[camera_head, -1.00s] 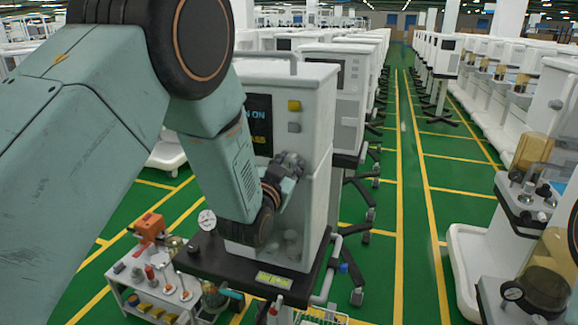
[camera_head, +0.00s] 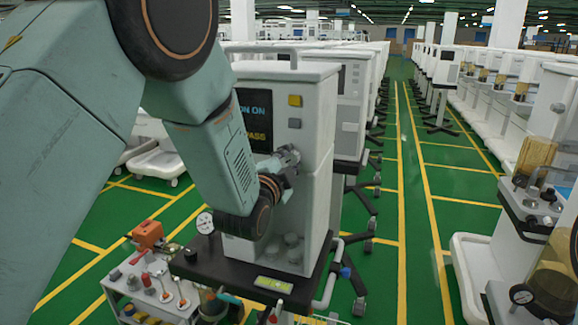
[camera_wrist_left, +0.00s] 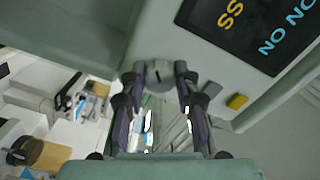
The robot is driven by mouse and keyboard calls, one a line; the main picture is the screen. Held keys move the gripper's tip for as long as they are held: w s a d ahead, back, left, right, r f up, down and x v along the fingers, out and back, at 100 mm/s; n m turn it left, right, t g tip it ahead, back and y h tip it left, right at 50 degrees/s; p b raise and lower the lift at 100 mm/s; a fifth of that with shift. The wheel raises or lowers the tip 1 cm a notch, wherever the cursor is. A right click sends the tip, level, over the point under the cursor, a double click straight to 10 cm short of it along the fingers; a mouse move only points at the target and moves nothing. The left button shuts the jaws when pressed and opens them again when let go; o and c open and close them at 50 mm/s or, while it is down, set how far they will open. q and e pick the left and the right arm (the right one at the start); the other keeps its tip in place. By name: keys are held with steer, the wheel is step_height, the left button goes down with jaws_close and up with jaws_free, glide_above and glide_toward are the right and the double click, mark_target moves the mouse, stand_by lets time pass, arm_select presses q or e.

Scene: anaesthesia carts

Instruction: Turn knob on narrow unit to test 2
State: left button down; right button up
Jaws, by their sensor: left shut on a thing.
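The narrow unit (camera_head: 318,95) is a tall white cabinet with a dark screen (camera_head: 254,117) showing blue and yellow letters. The screen also shows in the left wrist view (camera_wrist_left: 255,28). My left gripper (camera_head: 290,156) is at the unit's front face, below and right of the screen. In the left wrist view my left gripper (camera_wrist_left: 160,76) is shut on a round grey knob (camera_wrist_left: 159,73) with a dark mark on its face. In the head view the knob is hidden behind the gripper. My right gripper is not in view.
A yellow button (camera_head: 295,100) and a grey button (camera_head: 294,123) sit on the front above the gripper. A black shelf (camera_head: 215,265) with a gauge (camera_head: 205,222) juts below. A small trolley (camera_head: 150,295) stands lower left. A clear green aisle (camera_head: 385,250) runs to the right.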

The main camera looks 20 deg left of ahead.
arm_select(q)
steer(key=shift+m, duration=0.7)
steer(key=shift+r, duration=0.1)
steer(key=c, duration=1)
jaws_free()
steer(key=shift+s, duration=0.1)
steer(key=s, duration=1.1)
steer(key=shift+s+a, duration=0.2)
steer(key=shift+s, duration=0.2)
